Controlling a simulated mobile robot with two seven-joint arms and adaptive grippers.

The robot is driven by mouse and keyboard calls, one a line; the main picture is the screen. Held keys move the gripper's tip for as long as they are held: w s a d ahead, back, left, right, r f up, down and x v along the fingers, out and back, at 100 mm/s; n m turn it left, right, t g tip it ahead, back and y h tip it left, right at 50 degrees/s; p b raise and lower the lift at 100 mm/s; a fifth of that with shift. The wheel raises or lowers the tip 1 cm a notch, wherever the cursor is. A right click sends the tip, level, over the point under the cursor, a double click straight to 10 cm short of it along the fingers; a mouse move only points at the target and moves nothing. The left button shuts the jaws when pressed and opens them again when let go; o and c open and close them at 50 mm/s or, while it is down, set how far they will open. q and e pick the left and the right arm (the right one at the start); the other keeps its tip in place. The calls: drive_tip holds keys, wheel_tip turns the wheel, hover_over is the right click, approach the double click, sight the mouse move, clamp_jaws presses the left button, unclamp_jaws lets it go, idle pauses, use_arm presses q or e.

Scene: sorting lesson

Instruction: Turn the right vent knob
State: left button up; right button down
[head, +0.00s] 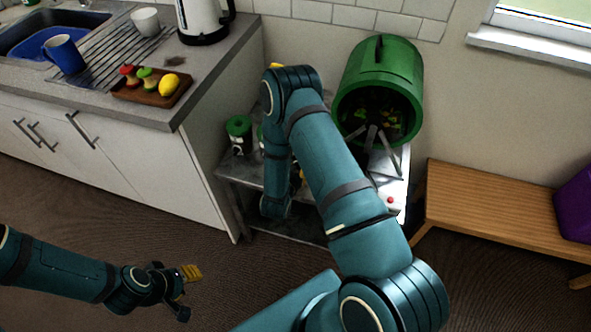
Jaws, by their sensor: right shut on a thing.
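A vent knob cannot be made out in the head view. The green drum (405,62) lies on its side with a dark, open-looking front, and a grey forked part (376,140) stands before it. My right arm bends over the low metal table, left of the drum. My right gripper (301,175) is mostly hidden behind that arm; only a small yellowish bit shows. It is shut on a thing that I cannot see.
A white panel (397,183) with a red button is right of my right arm. Green canisters (238,134) stand on the metal table (228,172). A counter (215,55) with a kettle and tray is at left, a wooden bench (490,205) at right. Floor is free at lower left.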

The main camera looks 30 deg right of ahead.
idle(0.4)
drive_tip(key=c, duration=0.7)
unclamp_jaws()
drive_tip(key=shift+c, duration=0.2)
drive_tip(key=v, duration=1.2)
